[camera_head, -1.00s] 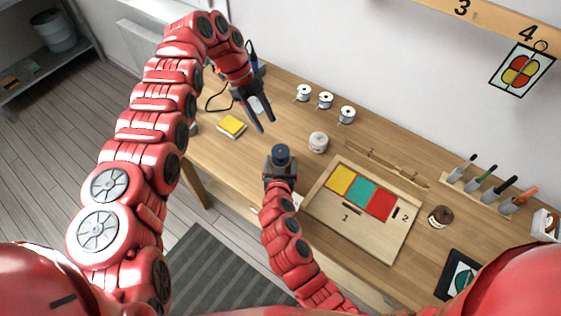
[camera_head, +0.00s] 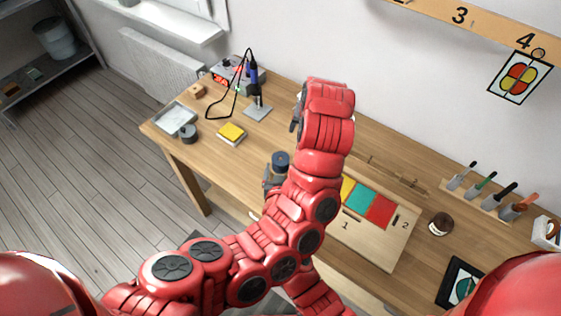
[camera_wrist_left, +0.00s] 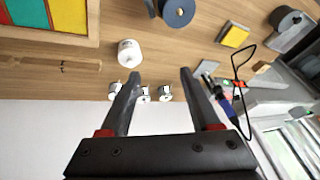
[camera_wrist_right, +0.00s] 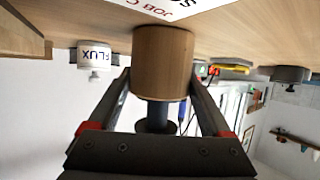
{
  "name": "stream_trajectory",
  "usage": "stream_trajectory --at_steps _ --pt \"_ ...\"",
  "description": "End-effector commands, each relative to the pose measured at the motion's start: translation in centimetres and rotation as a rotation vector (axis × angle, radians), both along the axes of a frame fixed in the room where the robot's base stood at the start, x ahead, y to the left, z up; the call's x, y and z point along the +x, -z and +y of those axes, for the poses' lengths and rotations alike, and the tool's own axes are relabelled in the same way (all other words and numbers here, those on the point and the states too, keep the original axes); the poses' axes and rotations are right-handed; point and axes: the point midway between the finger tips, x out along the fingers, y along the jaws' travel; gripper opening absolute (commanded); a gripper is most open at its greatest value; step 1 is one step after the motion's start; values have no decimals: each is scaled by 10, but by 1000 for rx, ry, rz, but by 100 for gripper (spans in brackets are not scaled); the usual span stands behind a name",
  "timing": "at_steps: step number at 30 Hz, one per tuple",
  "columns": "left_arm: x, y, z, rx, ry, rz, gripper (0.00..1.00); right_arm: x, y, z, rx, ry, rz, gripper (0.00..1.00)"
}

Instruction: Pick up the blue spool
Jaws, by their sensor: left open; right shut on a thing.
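My left gripper (camera_wrist_left: 160,76) is open and empty. Its fingers frame the middle and right spools, apart from them as far as I can tell. In the head view my left arm hides the spools. My right gripper (camera_wrist_right: 160,85) is shut on a wooden cylinder (camera_wrist_right: 163,50) with a dark stem and a dark round top (camera_head: 281,158).
A white flux jar (camera_wrist_left: 129,53) stands near the spools. The board with coloured panes (camera_head: 380,211) lies to the right. A yellow sponge (camera_head: 231,132), a soldering iron stand (camera_head: 257,108) and a small dark pot (camera_head: 188,133) are on the left.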

Motion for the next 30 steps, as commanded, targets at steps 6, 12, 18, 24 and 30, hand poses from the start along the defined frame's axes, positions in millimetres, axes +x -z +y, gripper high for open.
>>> stream_trajectory --at_steps 6,12,18,24,30 --pt "-44 9 29 -147 -468 -31 63 0 0 0 0 0 0 15" --pt "-53 27 45 -173 -610 -35 63 0 0 0 0 0 -1 15" --pt "-41 58 51 -175 -614 -34 63 0 0 0 0 0 -1 15" --pt "-34 73 53 -176 -611 -37 63 0 0 0 0 0 -1 15" --pt "-23 104 58 -174 -609 -33 63 0 0 0 0 0 -1 15"
